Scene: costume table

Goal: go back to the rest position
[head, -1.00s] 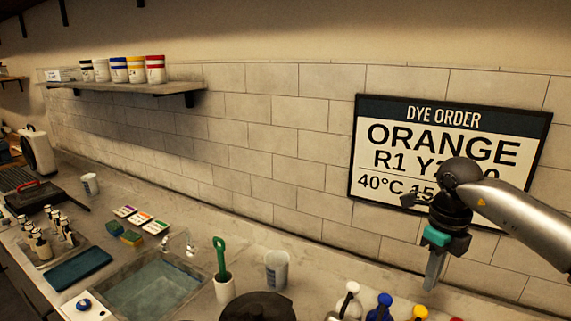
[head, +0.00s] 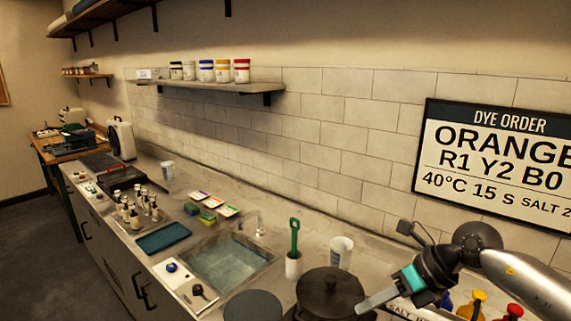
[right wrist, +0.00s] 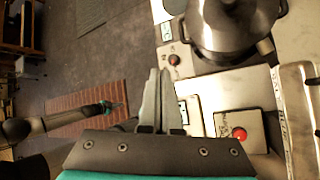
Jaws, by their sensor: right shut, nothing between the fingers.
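My right gripper (head: 372,302) is at the lower right of the head view, over the counter just right of the dark lidded pot (head: 331,293). In the right wrist view its two fingers (right wrist: 163,85) are together with nothing between them. What seems to be my left arm comes in from the left of the right wrist view. Its gripper (right wrist: 112,106) is small and dark, with a teal part, over the floor area; its jaws are too small to read. My left arm does not show in the head view.
The pot (right wrist: 228,28) and a box with a red button (right wrist: 240,134) lie near the right gripper. A sink (head: 225,262), a white cup (head: 341,252) and coloured bottles (head: 472,305) line the counter. The floor (head: 45,250) at left is clear.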

